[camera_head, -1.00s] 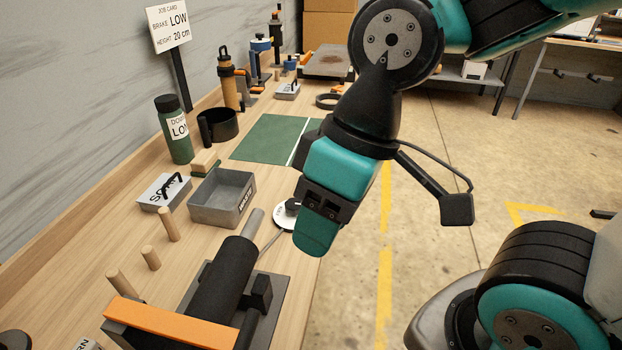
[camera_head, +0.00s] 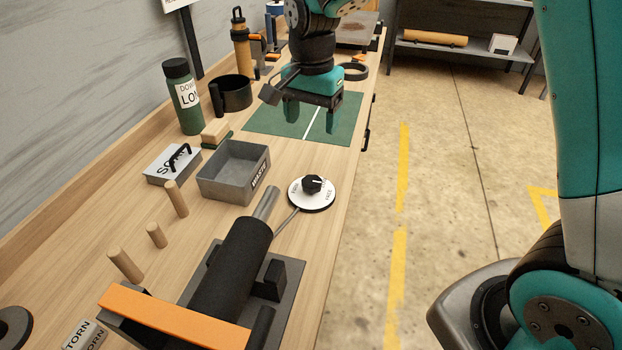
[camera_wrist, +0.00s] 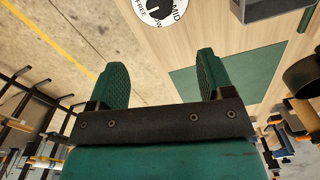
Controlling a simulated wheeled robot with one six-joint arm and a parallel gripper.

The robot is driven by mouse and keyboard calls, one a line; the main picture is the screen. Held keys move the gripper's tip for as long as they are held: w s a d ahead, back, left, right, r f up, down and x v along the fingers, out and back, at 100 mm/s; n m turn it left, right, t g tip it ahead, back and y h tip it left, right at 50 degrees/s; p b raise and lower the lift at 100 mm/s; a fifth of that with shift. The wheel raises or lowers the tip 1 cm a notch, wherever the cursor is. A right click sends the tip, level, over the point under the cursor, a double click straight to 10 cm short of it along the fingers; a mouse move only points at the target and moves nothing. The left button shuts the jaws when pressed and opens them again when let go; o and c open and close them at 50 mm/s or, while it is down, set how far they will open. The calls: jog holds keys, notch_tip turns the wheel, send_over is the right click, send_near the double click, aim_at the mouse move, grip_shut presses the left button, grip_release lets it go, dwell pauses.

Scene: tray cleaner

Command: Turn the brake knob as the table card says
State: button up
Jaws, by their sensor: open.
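The brake knob (camera_head: 312,184) is a small black knob on a round white dial (camera_head: 300,204) near the table's front edge. A pale line shows on the knob; the dial's words are small, one looks like FREE. In the wrist view the dial (camera_wrist: 172,20) is cut by the top edge, with MID and FREE readable. My gripper (camera_head: 312,118) is open and empty above the green mat, beyond the knob and apart from it. Its two fingers (camera_wrist: 163,65) are spread in the wrist view. The table card (camera_head: 172,4) is almost wholly cut off at the top.
A black roller fixture with an orange bar (camera_head: 170,320) stands nearest, its rod close to the dial. The green mat (camera_head: 340,130) is clear.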

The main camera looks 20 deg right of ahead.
aim_at(311, 180)
notch_tip(311, 180, down, 16)
jog(key=shift+r, duration=0.25)
jog(key=shift+c, duration=0.5)
jog(key=c, duration=0.8)
jog(key=shift+r+n, duration=0.1)
jog(key=shift+n, duration=0.3)
jog(key=n+p, duration=0.1)
jog(key=n, duration=0.4)
jog(key=shift+p, duration=0.3)
jog(key=n, duration=0.6)
jog(key=shift+w+p, duration=0.1)
jog(key=shift+p, duration=0.3)
